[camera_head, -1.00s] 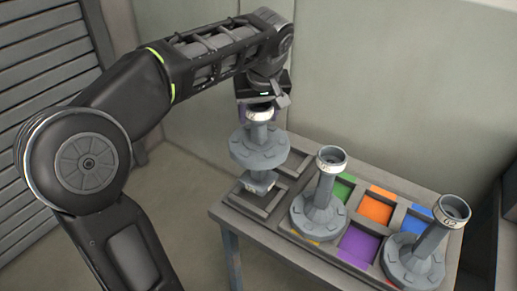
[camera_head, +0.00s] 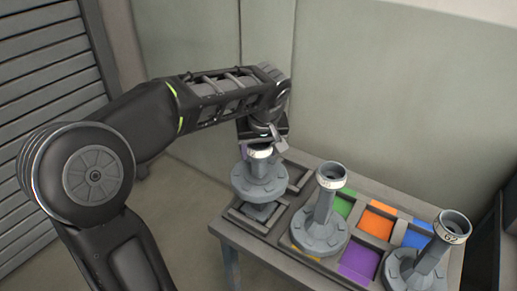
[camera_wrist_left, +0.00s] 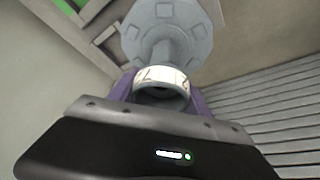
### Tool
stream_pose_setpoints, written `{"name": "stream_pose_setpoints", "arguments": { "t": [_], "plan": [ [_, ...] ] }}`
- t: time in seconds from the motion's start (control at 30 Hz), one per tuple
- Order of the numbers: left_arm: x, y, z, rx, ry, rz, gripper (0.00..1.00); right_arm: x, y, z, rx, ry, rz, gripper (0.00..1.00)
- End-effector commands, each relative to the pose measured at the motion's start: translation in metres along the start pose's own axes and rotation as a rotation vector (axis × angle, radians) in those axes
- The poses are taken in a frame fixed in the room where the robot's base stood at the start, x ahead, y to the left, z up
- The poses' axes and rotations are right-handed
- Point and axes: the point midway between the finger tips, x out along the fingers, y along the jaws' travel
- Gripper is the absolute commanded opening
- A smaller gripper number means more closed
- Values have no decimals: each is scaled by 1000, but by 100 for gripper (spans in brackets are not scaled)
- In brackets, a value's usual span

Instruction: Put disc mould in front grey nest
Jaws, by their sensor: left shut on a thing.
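The mould hangs upright over the front grey nest (camera_head: 245,219) at the table's left end. Its lower block is at or just above the nest; I cannot tell whether it touches. In the left wrist view the same mould (camera_wrist_left: 172,38) extends away from the purple fingers (camera_wrist_left: 160,92). Another grey nest (camera_head: 297,176) lies behind, partly hidden by the mould. My right gripper is not in view.
Two similar grey moulds stand on the table (camera_head: 230,233), one in the middle (camera_head: 320,228) and one at the right (camera_head: 425,258). Green (camera_head: 343,205), orange (camera_head: 376,212), blue (camera_head: 420,235) and purple (camera_head: 359,259) nests lie around them. A wall is behind.

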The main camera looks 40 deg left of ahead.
Motion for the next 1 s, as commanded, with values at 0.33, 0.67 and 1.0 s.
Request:
{"name": "stream_pose_setpoints", "arguments": {
  "t": [0.33,0.67,1.0],
  "plan": [
    [2,0,1,1,0,0,64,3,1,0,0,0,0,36],
    [2,0,1,1,0,0,78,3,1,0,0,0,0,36],
    [-16,1,-1,1,3,3,78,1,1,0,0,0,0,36]
  ]
}}
